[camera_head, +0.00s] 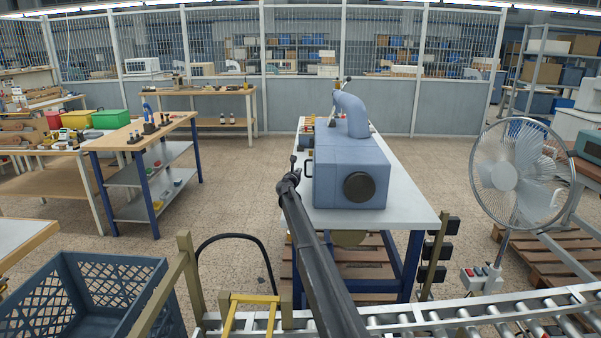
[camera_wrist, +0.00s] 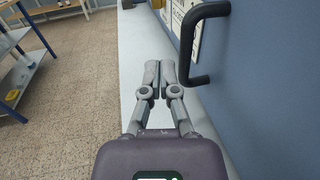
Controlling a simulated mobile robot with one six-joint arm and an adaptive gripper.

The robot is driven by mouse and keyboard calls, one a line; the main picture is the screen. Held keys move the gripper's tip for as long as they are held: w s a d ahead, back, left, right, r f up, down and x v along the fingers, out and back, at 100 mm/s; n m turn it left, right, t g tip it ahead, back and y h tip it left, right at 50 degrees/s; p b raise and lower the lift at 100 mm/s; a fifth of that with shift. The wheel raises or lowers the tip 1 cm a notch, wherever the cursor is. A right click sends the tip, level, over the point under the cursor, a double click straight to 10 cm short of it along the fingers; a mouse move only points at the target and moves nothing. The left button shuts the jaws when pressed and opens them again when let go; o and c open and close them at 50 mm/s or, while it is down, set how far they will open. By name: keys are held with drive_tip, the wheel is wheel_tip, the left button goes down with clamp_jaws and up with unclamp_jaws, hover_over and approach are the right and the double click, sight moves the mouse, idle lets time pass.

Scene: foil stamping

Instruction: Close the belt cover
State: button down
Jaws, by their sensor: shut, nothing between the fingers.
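The blue machine (camera_head: 350,170) stands on a white-topped table. A black handle (camera_head: 308,165) sticks out from its left side. In the wrist view the black handle (camera_wrist: 207,42) is a D-shape fixed to a flat blue panel (camera_wrist: 265,90), which may be the belt cover. I cannot tell whether the cover is open. My gripper (camera_wrist: 160,66) is shut and empty, its two fingers together. It is to the left of the handle and apart from it, above the tabletop strip. In the head view my gripper (camera_head: 294,162) is small and dark beside the machine's left face.
The white tabletop (camera_head: 410,215) is bare in front of the machine and narrow on its left. A fan (camera_head: 515,172) stands at the right. A roller conveyor (camera_head: 440,316) and a blue crate (camera_head: 95,290) are in front. Open floor lies left of the table.

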drive_tip(key=s+a, duration=0.6)
drive_tip(key=a, duration=0.5)
drive_tip(key=shift+r, duration=0.1)
drive_tip(key=s+d+f+n+g+y+p, duration=0.15)
drive_tip(key=s+n+y, duration=0.45)
drive_tip(key=s+n, duration=0.7)
drive_tip(key=s+d+n+g+y+p, duration=0.3)
drive_tip(key=s+n+y, duration=0.3)
drive_tip(key=s+n, duration=0.75)
drive_tip(key=s+d+f+n+g+h+p, duration=0.1)
drive_tip(key=s+d, duration=0.5)
drive_tip(key=s, duration=0.7)
drive_tip(key=s+d+f+n+g+h+p, duration=0.1)
drive_tip(key=s+d+f+n+g+h, duration=0.2)
drive_tip(key=s, duration=1)
drive_tip(key=s+d+f+n+g+h+p, duration=0.1)
drive_tip(key=s+d+f+n+g, duration=0.4)
drive_tip(key=s, duration=0.8)
drive_tip(key=d+n+g+h, duration=0.1)
drive_tip(key=d+n+g, duration=0.2)
drive_tip(key=d+n, duration=0.1)
drive_tip(key=shift+s+d, duration=0.15)
drive_tip(key=shift+d, duration=0.55)
